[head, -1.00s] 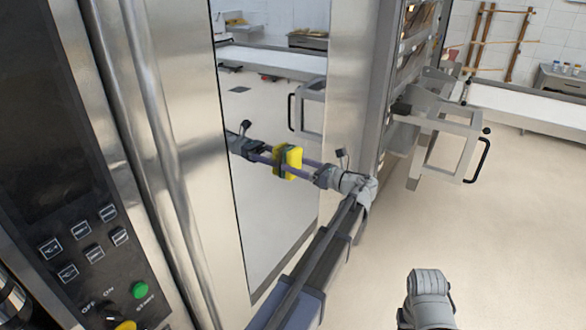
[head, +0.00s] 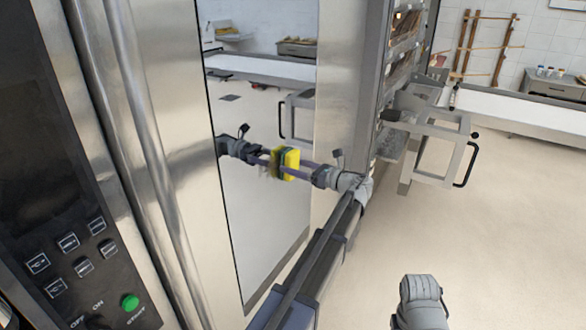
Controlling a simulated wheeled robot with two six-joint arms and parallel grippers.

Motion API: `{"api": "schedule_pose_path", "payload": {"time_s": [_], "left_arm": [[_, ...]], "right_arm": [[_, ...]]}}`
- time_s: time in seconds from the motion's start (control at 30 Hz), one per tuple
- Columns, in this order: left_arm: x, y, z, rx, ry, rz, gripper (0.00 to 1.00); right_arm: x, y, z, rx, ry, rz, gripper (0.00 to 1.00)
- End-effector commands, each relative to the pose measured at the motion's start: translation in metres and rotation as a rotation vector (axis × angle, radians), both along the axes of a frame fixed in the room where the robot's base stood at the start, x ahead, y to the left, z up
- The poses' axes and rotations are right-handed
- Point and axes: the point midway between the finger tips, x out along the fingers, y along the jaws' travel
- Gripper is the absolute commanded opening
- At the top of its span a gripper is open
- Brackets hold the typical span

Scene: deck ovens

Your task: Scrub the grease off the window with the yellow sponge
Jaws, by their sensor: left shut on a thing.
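The yellow sponge (head: 293,160) is held sideways against or very close to the tall mirror-like window (head: 262,235) in the steel door. Whether it touches the glass I cannot tell. My left gripper (head: 305,167) is shut on the sponge and points left at the window. The glass reflects the sponge, the gripper and the wrist. A faint brownish smear (head: 273,167) shows just left of the sponge and looks like grease. The sponge's face toward the glass is hidden. My right gripper is not in view; only a grey part of my right arm shows at the bottom right.
A dark control panel (head: 75,215) with a green button and a long steel door handle (head: 145,150) stand at the left. A steel rack with a handled frame (head: 440,150) stands at the right. The floor (head: 510,240) at the right is clear.

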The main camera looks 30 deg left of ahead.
Motion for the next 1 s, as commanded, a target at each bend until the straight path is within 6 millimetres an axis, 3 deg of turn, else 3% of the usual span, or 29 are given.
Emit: {"api": "schedule_pose_path", "payload": {"time_s": [0.27,0.63,1.0], "left_arm": [[-0.005,0.000,0.000,0.000,0.000,0.001,0.32],[-0.034,0.003,0.000,0.000,0.000,0.002,0.32],[-0.042,0.004,0.000,0.000,0.000,0.003,0.32]], "right_arm": [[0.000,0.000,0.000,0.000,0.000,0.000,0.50],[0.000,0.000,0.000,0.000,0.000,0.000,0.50],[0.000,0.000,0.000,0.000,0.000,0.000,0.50]]}}
